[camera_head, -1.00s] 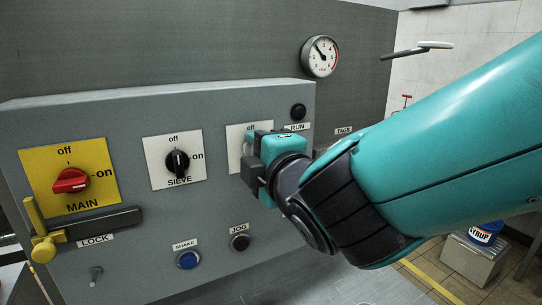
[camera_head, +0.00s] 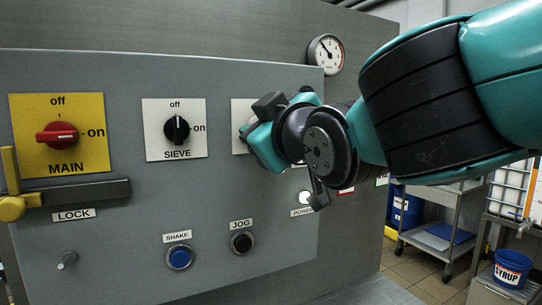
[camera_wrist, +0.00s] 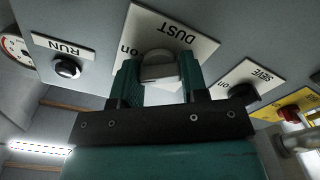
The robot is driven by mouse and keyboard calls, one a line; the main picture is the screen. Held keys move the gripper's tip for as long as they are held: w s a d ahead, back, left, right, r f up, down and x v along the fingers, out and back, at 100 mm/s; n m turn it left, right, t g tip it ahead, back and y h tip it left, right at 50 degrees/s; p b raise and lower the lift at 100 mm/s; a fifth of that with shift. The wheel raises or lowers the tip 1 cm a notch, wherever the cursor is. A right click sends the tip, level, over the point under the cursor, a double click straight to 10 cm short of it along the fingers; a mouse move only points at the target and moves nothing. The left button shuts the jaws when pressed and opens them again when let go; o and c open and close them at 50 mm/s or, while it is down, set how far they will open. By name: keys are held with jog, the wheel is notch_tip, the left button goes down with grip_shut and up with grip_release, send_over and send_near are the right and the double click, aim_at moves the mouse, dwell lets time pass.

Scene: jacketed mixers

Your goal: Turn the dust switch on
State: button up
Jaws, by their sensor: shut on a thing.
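The dust switch has a white plate marked DUST, seen upside down in the wrist view (camera_wrist: 178,30). Its pale grey knob (camera_wrist: 158,68) sits between the two teal fingers of my gripper (camera_wrist: 158,88). The gripper is shut on the knob. In the head view my gripper (camera_head: 256,138) is rolled over at an angle against the panel. It covers the knob and most of the dust plate (camera_head: 240,112), so the direction the knob points cannot be told there.
Left of it are the black SIEVE knob (camera_head: 177,129), upright at off, and the red MAIN knob (camera_head: 57,135), lying horizontal. Below are the blue SHAKE button (camera_head: 179,257), the black JOG button (camera_head: 241,242) and a white POWER lamp (camera_head: 305,197). The RUN button (camera_wrist: 67,68) is beside the plate.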

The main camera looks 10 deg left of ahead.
jog(key=shift+f+m+b, duration=0.1)
jog(key=shift+m+b, duration=3.5)
jog(key=o, duration=0.9)
